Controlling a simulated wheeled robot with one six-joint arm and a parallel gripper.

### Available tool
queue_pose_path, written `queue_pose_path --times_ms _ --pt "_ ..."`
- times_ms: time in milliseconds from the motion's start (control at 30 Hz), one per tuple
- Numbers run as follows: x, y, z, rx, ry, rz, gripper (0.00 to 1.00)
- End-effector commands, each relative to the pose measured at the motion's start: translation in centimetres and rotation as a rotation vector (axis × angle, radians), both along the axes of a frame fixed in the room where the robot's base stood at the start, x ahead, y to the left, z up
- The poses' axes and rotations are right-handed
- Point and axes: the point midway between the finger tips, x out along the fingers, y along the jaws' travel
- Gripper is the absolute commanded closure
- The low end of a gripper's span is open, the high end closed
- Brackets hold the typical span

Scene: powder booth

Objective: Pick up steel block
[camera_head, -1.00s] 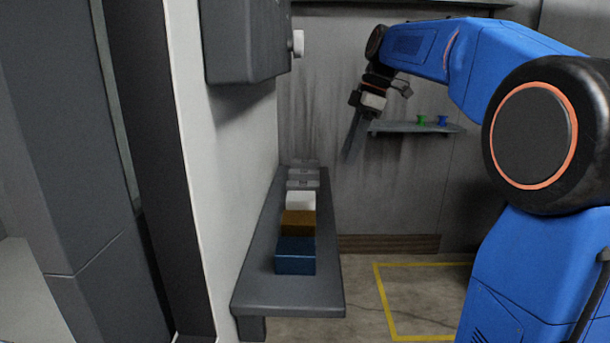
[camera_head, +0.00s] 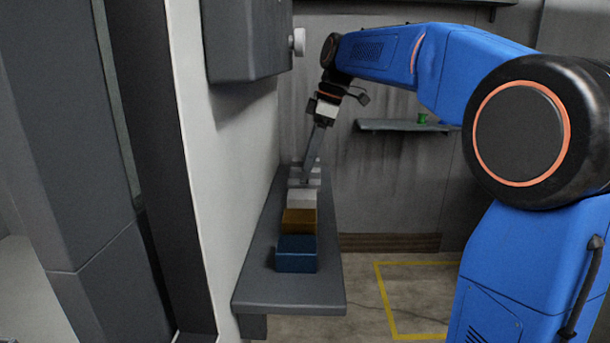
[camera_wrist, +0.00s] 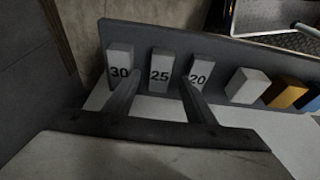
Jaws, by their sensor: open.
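Three grey blocks marked 30 (camera_wrist: 119,66), 25 (camera_wrist: 160,70) and 20 (camera_wrist: 199,70) stand in a row on the grey bench (camera_head: 290,296). A pale block (camera_wrist: 247,85), an orange-brown block (camera_wrist: 287,90) and a blue block (camera_wrist: 313,103) continue the row. No block is labelled steel, so I cannot tell which one it is. My gripper (camera_wrist: 159,78) is open, with its fingers on either side of the 25 block in the wrist view. I cannot tell whether they touch it. In the head view my gripper (camera_head: 306,180) reaches down over the far end of the row and partly hides the grey blocks.
A dark wall box (camera_head: 248,40) with a white knob hangs above the bench's left side. A small shelf (camera_head: 395,126) with a green item (camera_head: 422,118) is on the back wall. The bench's near end is bare. A yellow-marked floor area (camera_head: 410,265) lies to the right.

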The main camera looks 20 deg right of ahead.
Motion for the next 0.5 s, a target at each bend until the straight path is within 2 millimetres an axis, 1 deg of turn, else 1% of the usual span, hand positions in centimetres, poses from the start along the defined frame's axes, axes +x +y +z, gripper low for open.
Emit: queue_pose_path --times_ms 33,100,200,467,500 --pt "0.0 0.2 -0.7 0.000 0.002 0.001 0.50" --pt "0.1 0.4 -1.5 0.001 0.002 0.001 0.50" --pt "0.2 0.7 -2.2 0.000 0.000 0.000 0.50" --pt "0.2 0.7 -2.5 0.000 -0.001 0.000 0.50" --pt "0.2 0.7 -2.5 0.000 -0.001 0.000 0.52"
